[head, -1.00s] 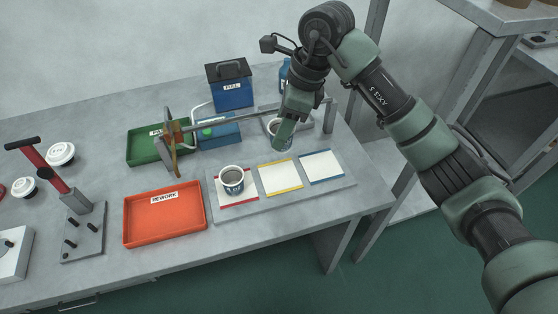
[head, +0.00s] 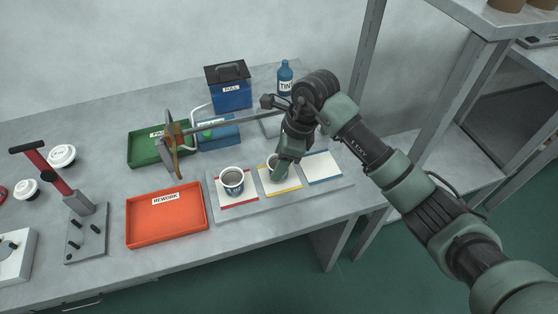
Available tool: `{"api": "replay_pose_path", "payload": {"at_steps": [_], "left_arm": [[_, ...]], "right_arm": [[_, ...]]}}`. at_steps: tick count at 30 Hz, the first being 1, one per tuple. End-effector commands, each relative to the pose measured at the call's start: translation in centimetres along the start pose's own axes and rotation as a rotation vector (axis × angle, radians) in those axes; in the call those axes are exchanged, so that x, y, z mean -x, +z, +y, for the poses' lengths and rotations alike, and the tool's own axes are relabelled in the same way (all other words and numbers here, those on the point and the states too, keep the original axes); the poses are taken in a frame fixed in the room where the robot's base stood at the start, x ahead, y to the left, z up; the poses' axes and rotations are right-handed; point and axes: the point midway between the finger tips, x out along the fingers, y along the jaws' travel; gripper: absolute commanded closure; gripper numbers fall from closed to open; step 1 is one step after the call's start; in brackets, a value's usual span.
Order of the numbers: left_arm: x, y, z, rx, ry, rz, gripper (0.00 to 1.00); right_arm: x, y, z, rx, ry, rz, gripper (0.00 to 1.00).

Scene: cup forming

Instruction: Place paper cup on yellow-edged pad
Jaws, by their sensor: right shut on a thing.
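My right gripper (head: 279,170) is shut on a white paper cup (head: 271,160) over the yellow-edged pad (head: 288,187). The fingers hide much of the cup, and I cannot tell whether its base touches the pad. The yellow-edged pad is the middle one of three on a grey board. A second paper cup (head: 232,181) with a dark inside stands upright on the red-edged pad (head: 240,203) to the left. The blue-edged pad (head: 323,167) on the right is empty. My left gripper is not in view.
An orange REWORK tray (head: 165,222) lies left of the grey board (head: 232,214). A green tray (head: 145,152), a blue FULL box (head: 230,93) and a blue bottle (head: 285,79) stand farther back. A thin rod crosses behind the gripper. A metal shelf (head: 440,120) stands at right.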

Motion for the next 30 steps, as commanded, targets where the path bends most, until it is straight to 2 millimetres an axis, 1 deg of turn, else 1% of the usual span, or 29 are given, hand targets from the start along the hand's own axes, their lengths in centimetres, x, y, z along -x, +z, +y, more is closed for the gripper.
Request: {"api": "replay_pose_path", "payload": {"at_steps": [4,5,6,7,15,18,20,23,30], "left_arm": [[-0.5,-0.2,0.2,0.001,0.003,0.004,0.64],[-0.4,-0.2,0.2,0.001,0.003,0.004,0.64],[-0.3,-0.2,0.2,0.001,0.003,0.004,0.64],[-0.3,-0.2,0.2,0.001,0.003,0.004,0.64],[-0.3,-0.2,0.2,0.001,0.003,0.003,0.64],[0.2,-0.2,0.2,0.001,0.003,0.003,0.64],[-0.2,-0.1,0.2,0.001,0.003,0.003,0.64],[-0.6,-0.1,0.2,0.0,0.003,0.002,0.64],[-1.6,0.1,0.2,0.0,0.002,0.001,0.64]], "right_arm": [[-0.5,-0.2,0.0,0.0,-0.001,0.001,0.9],[-0.3,-0.1,0.0,-0.001,-0.001,0.0,0.44],[-0.2,-0.1,0.0,-0.001,-0.001,0.0,0.33],[-0.2,-0.1,0.0,-0.001,-0.001,0.0,0.31],[-0.2,-0.1,0.0,0.0,0.0,0.0,0.31],[0.2,0.1,0.0,0.0,0.001,-0.001,0.31],[0.6,0.0,-0.1,0.0,-0.003,0.0,0.31],[2.2,0.0,-0.2,0.002,-0.006,0.0,0.31],[7.5,-0.1,-0.1,0.001,-0.007,0.0,0.31]]}}
